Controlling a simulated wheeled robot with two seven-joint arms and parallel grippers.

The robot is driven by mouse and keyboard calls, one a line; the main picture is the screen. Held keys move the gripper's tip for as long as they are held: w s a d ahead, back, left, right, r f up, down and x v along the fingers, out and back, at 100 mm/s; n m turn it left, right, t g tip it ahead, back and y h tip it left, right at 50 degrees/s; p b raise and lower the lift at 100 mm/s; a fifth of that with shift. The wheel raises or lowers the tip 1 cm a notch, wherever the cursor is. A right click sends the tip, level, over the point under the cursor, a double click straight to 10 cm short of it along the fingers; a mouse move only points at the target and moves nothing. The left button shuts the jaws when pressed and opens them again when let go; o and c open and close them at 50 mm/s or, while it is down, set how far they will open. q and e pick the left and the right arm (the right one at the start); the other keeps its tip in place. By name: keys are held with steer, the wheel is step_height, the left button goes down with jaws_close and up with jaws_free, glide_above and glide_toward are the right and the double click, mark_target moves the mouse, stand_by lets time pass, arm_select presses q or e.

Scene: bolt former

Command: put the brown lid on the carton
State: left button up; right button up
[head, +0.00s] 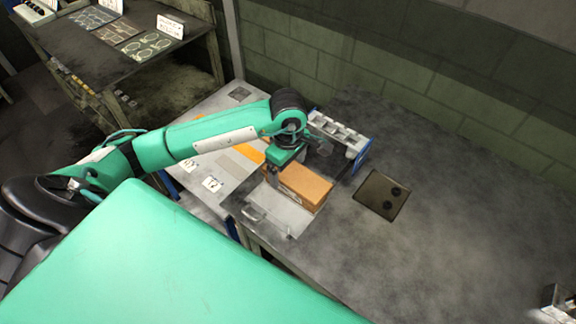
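An orange-brown box-shaped carton (304,188) sits on the grey bench. Its top looks flat and brown; I cannot tell whether that top is a separate lid. My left gripper (279,174) is at the carton's upper left end, pointing down, very close to it or touching. The fingers are small and partly hidden by the wrist, so I cannot tell whether they are open or shut. My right gripper is not in view.
A grey rack with a blue side (340,135) stands close behind the carton. A clear tray-like piece (277,212) is at the front left. The bench's right side is mostly free.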

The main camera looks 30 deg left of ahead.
arm_select(q)
steer(key=shift+o, duration=0.2)
step_height(320, 180, up, 14)
steer(key=b, duration=0.2)
stand_by(0.4)
steer(key=shift+f, duration=0.15)
stand_by(0.4)
